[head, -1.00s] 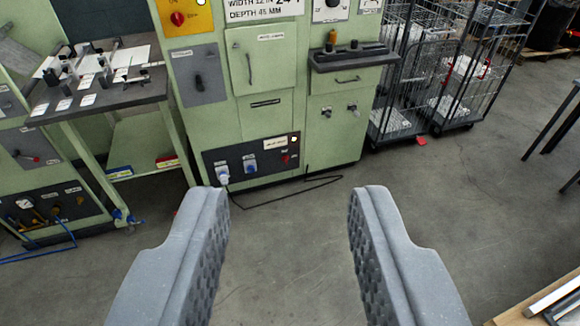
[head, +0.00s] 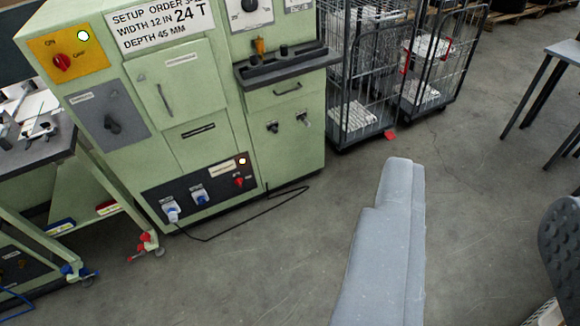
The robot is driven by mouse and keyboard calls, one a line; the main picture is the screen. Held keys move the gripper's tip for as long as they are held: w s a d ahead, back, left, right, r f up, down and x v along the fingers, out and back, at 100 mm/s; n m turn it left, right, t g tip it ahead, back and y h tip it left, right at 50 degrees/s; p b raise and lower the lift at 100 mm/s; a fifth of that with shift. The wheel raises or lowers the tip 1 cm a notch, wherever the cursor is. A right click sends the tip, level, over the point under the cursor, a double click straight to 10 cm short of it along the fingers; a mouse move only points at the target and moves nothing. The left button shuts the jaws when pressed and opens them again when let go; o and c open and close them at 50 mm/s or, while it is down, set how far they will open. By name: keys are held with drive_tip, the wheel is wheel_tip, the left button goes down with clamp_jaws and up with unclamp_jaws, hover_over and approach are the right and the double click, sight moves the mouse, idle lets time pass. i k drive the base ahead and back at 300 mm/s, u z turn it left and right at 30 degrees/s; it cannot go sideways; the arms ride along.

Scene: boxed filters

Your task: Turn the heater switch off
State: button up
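A pale green machine (head: 195,110) stands at the left and centre of the head view. Its orange panel (head: 88,50) has a red rotary switch (head: 62,62) with "ON" marked near it and a lit white lamp (head: 83,36). The dark lower panel (head: 150,195) has a small red switch (head: 239,182) beside another lit lamp (head: 242,161). The small labels are too blurred to tell which switch is the heater's.
A dark shelf (head: 290,68) juts from the machine's front. A black cable (head: 235,226) lies on the floor before it. A side table (head: 40,148) stands at the left, wire cage carts (head: 360,85) behind, and a table (head: 562,50) at the right. The middle floor is clear.

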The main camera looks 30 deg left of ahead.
sight(238, 181)
drive_tip(key=z, duration=0.3)
drive_tip(key=i, duration=1.5)
drive_tip(key=u, duration=0.65)
drive_tip(key=i, duration=1.15)
drive_tip(key=u, duration=0.75)
